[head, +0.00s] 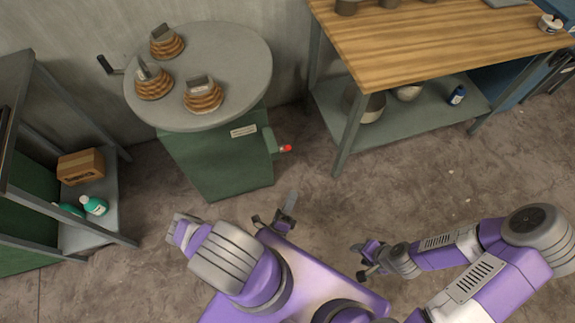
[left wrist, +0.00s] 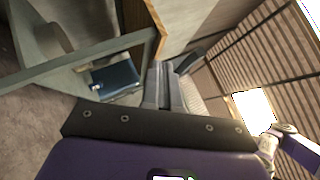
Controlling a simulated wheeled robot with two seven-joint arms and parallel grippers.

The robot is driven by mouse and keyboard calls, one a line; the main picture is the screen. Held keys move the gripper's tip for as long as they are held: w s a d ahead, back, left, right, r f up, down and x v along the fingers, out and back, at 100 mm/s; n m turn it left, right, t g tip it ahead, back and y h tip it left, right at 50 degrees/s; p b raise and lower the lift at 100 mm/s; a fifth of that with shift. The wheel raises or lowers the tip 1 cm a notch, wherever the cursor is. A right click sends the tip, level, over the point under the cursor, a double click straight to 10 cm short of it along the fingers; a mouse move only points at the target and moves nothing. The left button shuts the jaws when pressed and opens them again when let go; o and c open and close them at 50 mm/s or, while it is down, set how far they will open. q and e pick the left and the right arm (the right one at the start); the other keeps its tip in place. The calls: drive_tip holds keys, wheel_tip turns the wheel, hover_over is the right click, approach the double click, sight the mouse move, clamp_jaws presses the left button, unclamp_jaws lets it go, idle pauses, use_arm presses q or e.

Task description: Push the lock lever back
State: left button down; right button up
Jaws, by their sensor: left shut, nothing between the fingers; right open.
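The green machine (head: 215,165) with a round grey top (head: 235,70) stands at upper left in the head view. A short lever with a red tip (head: 286,149) sticks out to the right from its right side, below the top. My left gripper (head: 289,203) is below the lever in the head view, apart from it, shut and empty. Its closed fingers (left wrist: 165,88) also show in the left wrist view, where the lever cannot be made out. My right gripper (head: 362,260) is open and empty, lower and to the right, over the floor.
Three ringed brown pieces with grey blocks stand on the round top, one being the front piece (head: 203,95). A black handle (head: 107,65) sticks out at its left. A wooden workbench (head: 440,40) stands at right, a shelf rack (head: 90,215) at left. Floor between is clear.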

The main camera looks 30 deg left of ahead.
sight(285, 148)
use_arm(q)
drive_tip(key=y, duration=0.1)
drive_tip(key=a+n+y, duration=0.1)
drive_tip(key=a+f+n+y, duration=0.1)
drive_tip(key=shift+s+a+g, duration=0.1)
drive_tip(key=shift+s+g, duration=0.2)
drive_tip(key=shift+s, duration=0.05)
drive_tip(key=shift+w, duration=0.1)
drive_tip(key=s+a+b+x, duration=0.1)
drive_tip(key=a+x, duration=0.1)
drive_tip(key=x, duration=1)
drive_tip(key=shift+w+a+r, duration=0.25)
drive_tip(key=shift+a+r, duration=0.1)
drive_tip(key=shift+r, duration=0.15)
drive_tip(key=shift+r, duration=0.1)
